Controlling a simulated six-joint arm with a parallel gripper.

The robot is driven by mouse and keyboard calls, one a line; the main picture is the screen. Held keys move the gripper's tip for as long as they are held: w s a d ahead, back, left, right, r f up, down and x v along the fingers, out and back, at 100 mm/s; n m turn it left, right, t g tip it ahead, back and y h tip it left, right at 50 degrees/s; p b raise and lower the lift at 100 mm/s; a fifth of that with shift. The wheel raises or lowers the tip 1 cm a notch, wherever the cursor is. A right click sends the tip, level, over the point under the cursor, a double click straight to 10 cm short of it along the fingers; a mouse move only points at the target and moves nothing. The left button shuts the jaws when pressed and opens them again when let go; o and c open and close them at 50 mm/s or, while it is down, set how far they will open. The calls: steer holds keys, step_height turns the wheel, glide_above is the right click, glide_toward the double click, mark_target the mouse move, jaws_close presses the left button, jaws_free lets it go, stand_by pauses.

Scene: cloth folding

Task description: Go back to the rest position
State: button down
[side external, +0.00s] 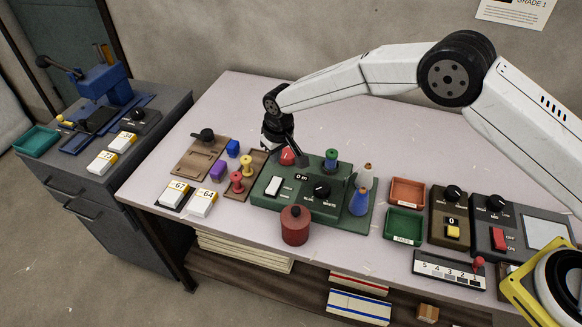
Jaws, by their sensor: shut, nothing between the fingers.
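My gripper (284,146) is at the end of my white arm, pointing down over the back edge of the green control box (268,203). It is shut with nothing in it. Its tips are close to a red dome (287,157) on or behind the box; I cannot tell whether they touch. My arm reaches in from the right across the back of the table. No cloth is in view.
Around the gripper stand a dark red jar (295,226), a blue cone-shaped bottle (359,203) and wooden boards with coloured pegs (237,187). Trays (407,192) and switch boxes (452,213) are to the right. The back left of the table (245,100) is clear.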

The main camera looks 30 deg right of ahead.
steer(key=s+d+r+m, duration=0.1)
steer(key=s+d+r, duration=0.35)
steer(key=d, duration=0.25)
steer(key=s+d+r, duration=0.4)
steer(key=d+r, duration=0.1)
steer(key=d, duration=0.2)
steer(key=s+d+r+m, duration=0.1)
steer(key=s+d, duration=0.4)
steer(key=s, duration=0.5)
steer(key=s+d+r+m, duration=0.1)
steer(key=s+d, duration=0.3)
steer(key=s, duration=0.6)
steer(key=shift+s+d+r+t, duration=0.15)
steer(key=shift+d+r+t, duration=0.25)
